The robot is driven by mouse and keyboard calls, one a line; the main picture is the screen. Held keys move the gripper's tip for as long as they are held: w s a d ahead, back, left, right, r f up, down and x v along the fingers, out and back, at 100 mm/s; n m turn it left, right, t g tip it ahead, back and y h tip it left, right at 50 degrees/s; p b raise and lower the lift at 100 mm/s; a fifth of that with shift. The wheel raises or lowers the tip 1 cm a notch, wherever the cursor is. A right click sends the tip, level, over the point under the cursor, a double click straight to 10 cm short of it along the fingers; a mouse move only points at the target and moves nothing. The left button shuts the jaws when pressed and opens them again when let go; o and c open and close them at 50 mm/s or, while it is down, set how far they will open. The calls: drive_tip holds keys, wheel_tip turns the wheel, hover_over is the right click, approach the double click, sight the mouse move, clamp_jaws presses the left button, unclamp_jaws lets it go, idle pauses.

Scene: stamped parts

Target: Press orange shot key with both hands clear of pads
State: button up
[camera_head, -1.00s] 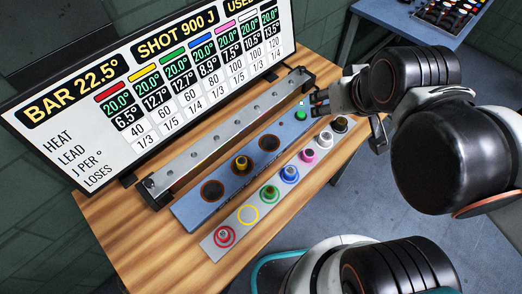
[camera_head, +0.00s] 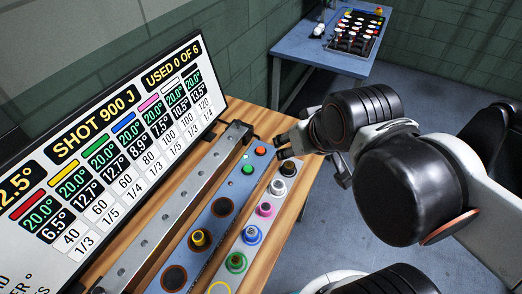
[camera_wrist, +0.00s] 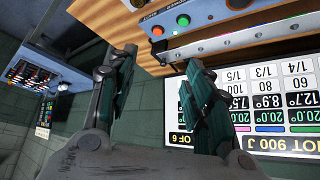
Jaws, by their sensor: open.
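The orange shot key (camera_head: 261,151) is a small round button at the far end of the blue-grey pad panel (camera_head: 228,183). A green button (camera_head: 247,169) sits beside it. In the wrist view the orange key (camera_wrist: 157,30) and green button (camera_wrist: 183,20) show past the fingertips. My gripper (camera_head: 281,147) is just right of the orange key in the head view, apart from it. In the wrist view my gripper (camera_wrist: 163,57) has its fingers spread with nothing between them. A yellow-topped part (camera_head: 198,238) sits on one of the dark round pads.
A grey rack strip (camera_head: 250,236) holds several coloured parts along the wooden bench's (camera_head: 299,209) right side. A metal bar (camera_head: 180,205) and the display board (camera_head: 110,140), reading SHOT 900 J and USED 0 OF 6, stand left. A blue table (camera_head: 310,50) stands behind.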

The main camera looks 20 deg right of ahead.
clamp_jaws()
idle(1.4)
